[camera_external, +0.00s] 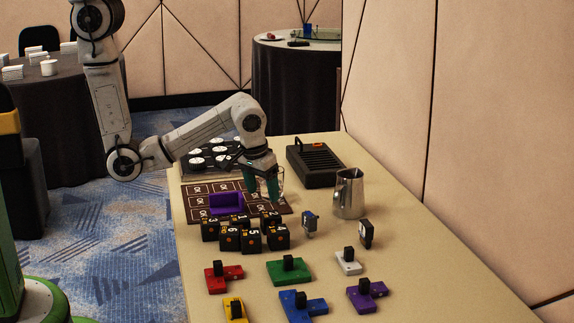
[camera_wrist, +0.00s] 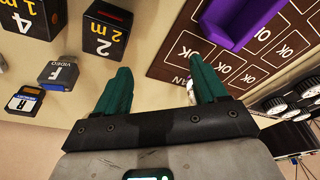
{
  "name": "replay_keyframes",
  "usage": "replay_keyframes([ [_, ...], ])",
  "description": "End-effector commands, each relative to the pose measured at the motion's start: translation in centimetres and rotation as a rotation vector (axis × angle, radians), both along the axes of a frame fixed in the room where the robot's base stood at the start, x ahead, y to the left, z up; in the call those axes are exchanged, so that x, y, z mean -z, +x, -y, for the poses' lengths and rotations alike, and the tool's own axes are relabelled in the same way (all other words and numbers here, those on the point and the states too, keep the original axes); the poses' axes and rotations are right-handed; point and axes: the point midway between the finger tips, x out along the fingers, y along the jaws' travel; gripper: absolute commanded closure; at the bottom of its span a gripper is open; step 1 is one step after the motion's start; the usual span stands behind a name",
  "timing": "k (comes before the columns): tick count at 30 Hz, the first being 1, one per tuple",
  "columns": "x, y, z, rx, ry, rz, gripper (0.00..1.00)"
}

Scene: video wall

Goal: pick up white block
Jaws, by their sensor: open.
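The white block (camera_external: 347,262), a small flat white piece with a black knob on top, lies on the beige table right of the green block in the external view. I do not see it in the wrist view. My gripper (camera_external: 262,187) has green fingers and hangs over the brown board behind the black cubes, well back and left of the white block. In the wrist view my gripper (camera_wrist: 163,88) is open, its fingers wide apart with nothing held between them.
Red (camera_external: 224,277), green (camera_external: 289,269), blue (camera_external: 303,305), yellow (camera_external: 235,309) and purple (camera_external: 366,294) knobbed blocks lie around the white one. Black numbered cubes (camera_external: 252,239), a purple holder (camera_external: 226,204), a metal jug (camera_external: 348,194) and a black slotted box (camera_external: 316,164) stand farther back. A wall borders the right.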

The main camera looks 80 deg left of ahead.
Motion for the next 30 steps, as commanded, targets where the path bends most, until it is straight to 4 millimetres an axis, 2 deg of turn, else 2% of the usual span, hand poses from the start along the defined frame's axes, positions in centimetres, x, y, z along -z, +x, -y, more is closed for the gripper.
replay_keyframes([
  [1,0.0,2.3,0.7,-0.065,-0.014,0.023,0.29],
  [6,-1.7,8.5,3.2,-0.331,-0.083,0.071,0.29],
  [9,-2.3,11.3,5.7,-0.472,-0.124,0.074,0.29],
  [12,-2.6,13.3,8.7,-0.588,-0.156,0.064,0.29],
  [14,-2.7,14.2,10.9,-0.649,-0.172,0.047,0.29],
  [17,-2.8,15.2,15.4,-0.746,-0.193,0.013,0.29],
  [18,-3.1,15.3,17.3,-0.781,-0.202,-0.003,0.29],
  [22,-3.8,15.1,22.6,-0.875,-0.214,-0.053,0.29],
  [24,-4.2,14.7,24.6,-0.907,-0.215,-0.073,0.29],
  [27,-4.6,14.3,26.4,-0.935,-0.215,-0.092,0.29],
  [30,-4.5,14.2,27.0,-0.948,-0.212,-0.097,0.29],
])
